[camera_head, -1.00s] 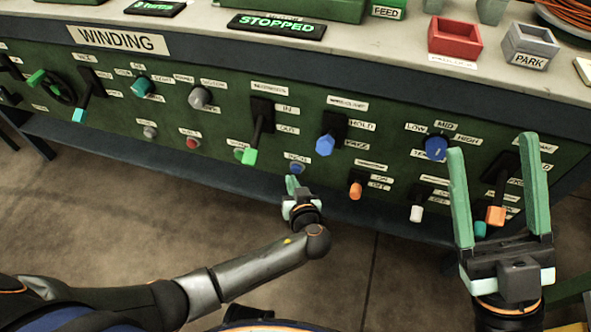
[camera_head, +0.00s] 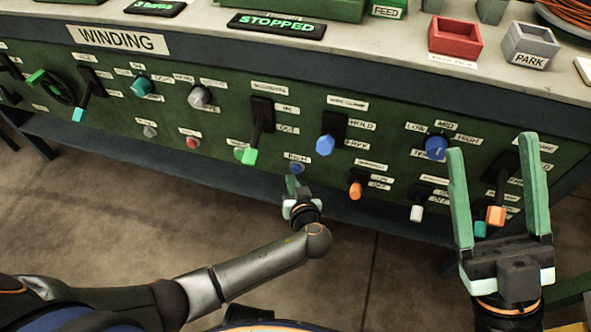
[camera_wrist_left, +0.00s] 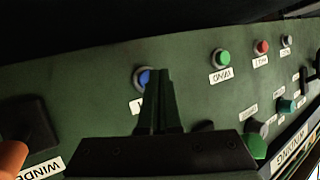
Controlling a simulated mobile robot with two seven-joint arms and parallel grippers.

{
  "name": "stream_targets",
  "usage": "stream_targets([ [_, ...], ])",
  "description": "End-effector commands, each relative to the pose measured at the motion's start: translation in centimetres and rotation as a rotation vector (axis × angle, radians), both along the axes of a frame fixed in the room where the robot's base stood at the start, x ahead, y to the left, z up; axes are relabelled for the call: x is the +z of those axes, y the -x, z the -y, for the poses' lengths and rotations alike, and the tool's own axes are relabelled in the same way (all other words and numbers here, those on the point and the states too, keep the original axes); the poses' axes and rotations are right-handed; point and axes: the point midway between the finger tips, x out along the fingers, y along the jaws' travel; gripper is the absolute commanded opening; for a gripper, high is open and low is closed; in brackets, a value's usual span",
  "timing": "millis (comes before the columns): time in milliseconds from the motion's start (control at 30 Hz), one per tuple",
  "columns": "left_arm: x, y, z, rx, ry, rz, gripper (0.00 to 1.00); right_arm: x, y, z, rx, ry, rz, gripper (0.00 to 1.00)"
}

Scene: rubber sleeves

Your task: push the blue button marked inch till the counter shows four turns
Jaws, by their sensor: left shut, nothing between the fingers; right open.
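The blue button (camera_head: 297,168) sits low on the green panel under a small label that reads INCH. My left gripper (camera_head: 291,182) is shut and empty, its fingertips just below and left of the button. In the left wrist view the blue button (camera_wrist_left: 143,77) shows beside the shut fingers (camera_wrist_left: 160,75), which hide its right edge; I cannot tell whether they touch it. The counter (camera_head: 155,8) on the bench top seems to read 3 turns. My right gripper (camera_head: 500,195) is open and empty, in front of the panel's right part.
A display (camera_head: 277,26) reads STOPPED. A green-tipped lever (camera_head: 248,156), a blue-tipped lever (camera_head: 325,146) and an orange switch (camera_head: 355,190) surround the button. A red bin (camera_head: 455,37) and a grey PARK bin (camera_head: 530,45) stand on the bench. Open floor lies in front.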

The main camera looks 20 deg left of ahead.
Motion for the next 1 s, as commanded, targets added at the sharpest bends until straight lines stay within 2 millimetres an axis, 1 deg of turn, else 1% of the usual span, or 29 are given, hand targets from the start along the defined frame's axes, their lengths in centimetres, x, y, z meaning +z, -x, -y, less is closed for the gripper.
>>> stream_targets([
  [167, -0.1, -0.7, 0.0, 0.001, 0.0, 0.001, 0.0, -0.7, 0.0, 0.0, 0.001, -0.001, 0.0, 0.72],
  [567, 0.0, -0.8, 0.0, 0.0, 0.0, 0.0, 0.0, -0.6, 0.0, 0.0, 0.001, -0.001, 0.0, 0.72],
  [1000, 0.0, -1.3, 0.1, 0.0, 0.0, 0.0, 0.0, -1.0, 0.0, 0.0, 0.0, 0.0, -0.001, 0.72],
])
